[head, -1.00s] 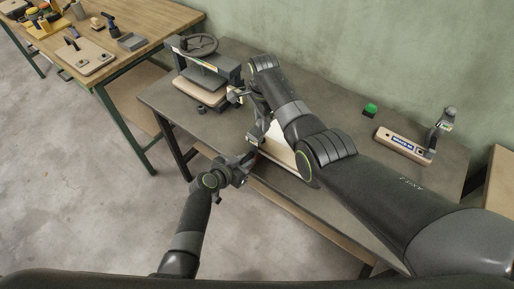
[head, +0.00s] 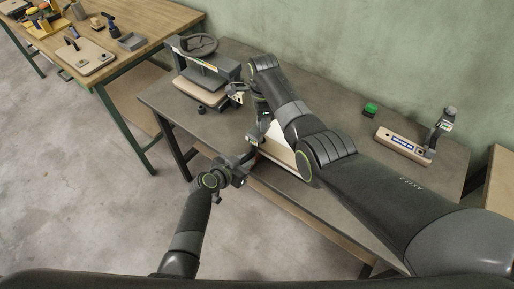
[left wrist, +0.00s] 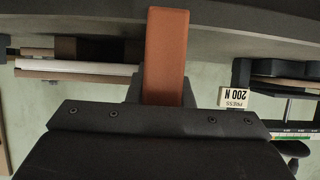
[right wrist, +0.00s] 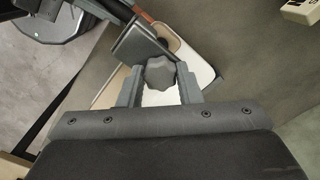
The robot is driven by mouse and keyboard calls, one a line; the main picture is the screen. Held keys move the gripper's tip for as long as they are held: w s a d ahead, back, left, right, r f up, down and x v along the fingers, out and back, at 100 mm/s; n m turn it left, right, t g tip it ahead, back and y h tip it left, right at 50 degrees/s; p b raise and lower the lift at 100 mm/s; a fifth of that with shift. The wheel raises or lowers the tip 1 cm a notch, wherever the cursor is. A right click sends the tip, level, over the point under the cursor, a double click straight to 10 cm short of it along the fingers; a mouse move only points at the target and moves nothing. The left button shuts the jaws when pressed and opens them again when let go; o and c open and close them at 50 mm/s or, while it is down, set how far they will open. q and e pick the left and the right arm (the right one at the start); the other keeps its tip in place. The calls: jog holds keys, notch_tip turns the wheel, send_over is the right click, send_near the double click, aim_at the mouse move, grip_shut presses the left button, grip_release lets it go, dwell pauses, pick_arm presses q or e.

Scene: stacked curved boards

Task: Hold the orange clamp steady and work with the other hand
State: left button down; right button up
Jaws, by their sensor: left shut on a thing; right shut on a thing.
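The orange clamp shows as an orange bar (left wrist: 165,55) in the left wrist view. My left gripper (head: 248,160) is shut on it at the front edge of the dark table; its fingertips are mostly hidden. In the right wrist view the orange bar (right wrist: 146,20) shows only in part, beside a dark clamp block. My right gripper (right wrist: 160,88) is shut on the clamp's dark lobed knob (right wrist: 158,72). A pale board stack (head: 285,146) with wooden layers lies beneath my right arm, partly hidden. It also shows edge-on in the left wrist view (left wrist: 85,67).
A press (head: 208,75) with a handwheel stands at the table's back left. A green block (head: 370,109) and a wooden bar with a label (head: 403,145) lie to the right. A wooden bench (head: 150,20) with several tools is at the upper left. The table's middle right is clear.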

jog(key=shift+m, duration=1)
jog(key=shift+m, duration=0.9)
jog(key=shift+m, duration=0.9)
